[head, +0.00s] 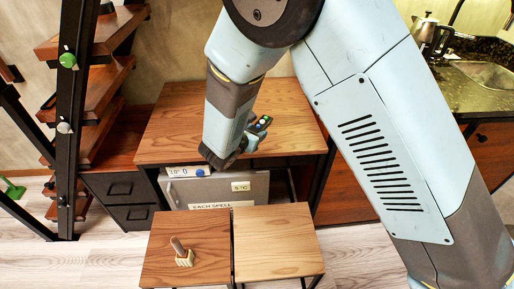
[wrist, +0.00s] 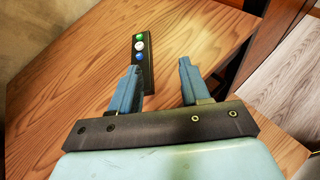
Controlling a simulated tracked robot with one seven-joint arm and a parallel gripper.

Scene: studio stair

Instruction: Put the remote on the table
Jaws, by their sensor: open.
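The remote (wrist: 147,72) is a dark, narrow bar with green, white and blue buttons. It lies on the wooden table (wrist: 75,85), just beyond my gripper's left finger, which hides part of its near end. In the head view my arm hides most of the gripper. I cannot tell whether the finger touches the remote.
A grey box (head: 220,187) sits under the main table. Stairs (head: 95,85) rise at left. A counter with a kettle (head: 428,32) stands at right. The tabletop's left part is clear.

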